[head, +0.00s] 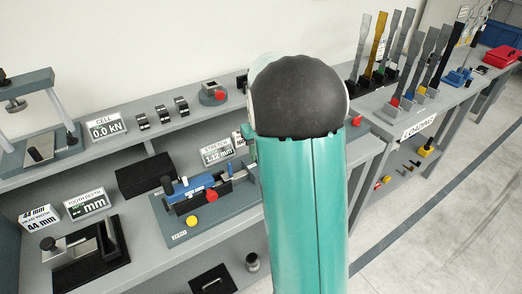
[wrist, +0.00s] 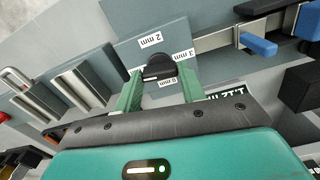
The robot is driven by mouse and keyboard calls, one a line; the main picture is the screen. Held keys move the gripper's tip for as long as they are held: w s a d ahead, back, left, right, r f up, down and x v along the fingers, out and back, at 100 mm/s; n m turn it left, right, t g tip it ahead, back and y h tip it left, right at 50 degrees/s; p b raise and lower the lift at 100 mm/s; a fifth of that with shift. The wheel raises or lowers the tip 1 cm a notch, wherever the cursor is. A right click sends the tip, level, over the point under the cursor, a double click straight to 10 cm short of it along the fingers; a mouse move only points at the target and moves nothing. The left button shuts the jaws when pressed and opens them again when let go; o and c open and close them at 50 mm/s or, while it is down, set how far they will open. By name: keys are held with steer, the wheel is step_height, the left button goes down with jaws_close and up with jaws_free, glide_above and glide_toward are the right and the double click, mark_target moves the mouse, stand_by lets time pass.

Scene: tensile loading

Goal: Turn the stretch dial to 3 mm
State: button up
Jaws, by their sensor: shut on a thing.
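The stretch dial is a black knob (wrist: 157,67) on a grey plate in the wrist view. My gripper (wrist: 160,76) has its two green fingers on either side of the knob and is shut on it. Small white labels stand around the knob, upside down: a 2 mm label (wrist: 150,40) and a 3 mm label (wrist: 183,55), with others partly covered by the fingers. The stretch display (head: 217,152) reads 1.12 mm in the head view. My arm hides the dial and most of my gripper there.
A blue and grey device with a red knob (head: 212,195) and a yellow button (head: 191,221) sits left of my arm. A tooth depth display (head: 86,204) stands further left. Upright strips in a rack (head: 393,88) stand at the right. A blue lever (wrist: 258,45) is near the dial.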

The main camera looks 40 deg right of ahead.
steer(key=m, duration=0.4)
steer(key=shift+m, duration=0.3)
steer(key=m, duration=0.4)
steer(key=shift+m, duration=0.3)
steer(key=m, duration=1.2)
steer(key=shift+m, duration=0.3)
steer(key=m, duration=0.3)
steer(key=shift+m, duration=0.3)
steer(key=m, duration=0.4)
steer(key=shift+m, duration=2.4)
